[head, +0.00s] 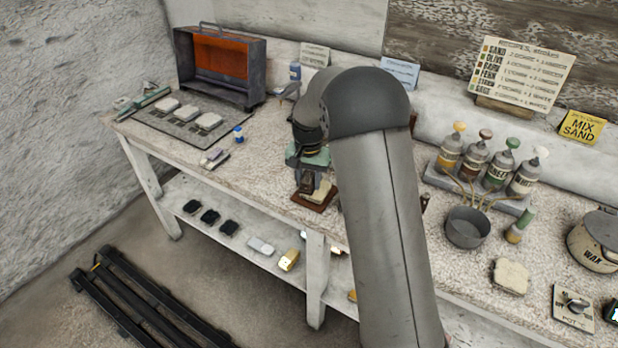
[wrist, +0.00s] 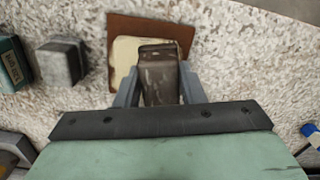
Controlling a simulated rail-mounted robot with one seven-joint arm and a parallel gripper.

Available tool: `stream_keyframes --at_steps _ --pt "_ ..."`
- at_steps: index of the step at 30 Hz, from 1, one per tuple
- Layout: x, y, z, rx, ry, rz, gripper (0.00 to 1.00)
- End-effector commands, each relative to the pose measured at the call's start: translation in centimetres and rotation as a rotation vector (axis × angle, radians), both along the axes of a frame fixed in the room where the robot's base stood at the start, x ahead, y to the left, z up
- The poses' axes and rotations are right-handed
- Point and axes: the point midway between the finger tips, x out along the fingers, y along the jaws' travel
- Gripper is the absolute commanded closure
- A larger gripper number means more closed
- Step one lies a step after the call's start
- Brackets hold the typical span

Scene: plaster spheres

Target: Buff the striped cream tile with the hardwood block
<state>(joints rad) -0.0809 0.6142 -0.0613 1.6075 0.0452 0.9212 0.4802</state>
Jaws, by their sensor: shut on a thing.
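My gripper (wrist: 160,82) is shut on a dark brown block (wrist: 158,72) with pale smears, its two grey fingers on either side. The block is over a cream tile (wrist: 124,58), hiding much of it; I cannot tell whether they touch. No stripes show clearly on the visible part of the tile. The tile lies on a brown mat (wrist: 118,24). In the head view my gripper (head: 308,186) is over the mat (head: 312,205) at the bench's front edge, with the tile (head: 323,190) partly showing.
A grey block (wrist: 62,62) and a teal labelled block (wrist: 12,65) stand left of the mat in the wrist view. In the head view, bottles (head: 475,155) and a grey pot (head: 467,228) stand to the right. An orange-lined heater box (head: 222,62) is at back left.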

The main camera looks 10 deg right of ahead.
Motion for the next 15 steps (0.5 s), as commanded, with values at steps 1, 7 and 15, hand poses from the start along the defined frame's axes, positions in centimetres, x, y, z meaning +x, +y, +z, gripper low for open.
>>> stream_keyframes --at_steps 1,7,15 --pt "-0.4 0.2 -0.1 0.000 0.001 0.001 0.90" --pt "-0.9 0.5 -0.1 0.000 0.000 0.001 0.90" --pt "-2.3 1.2 -0.2 0.000 0.002 0.001 0.90"
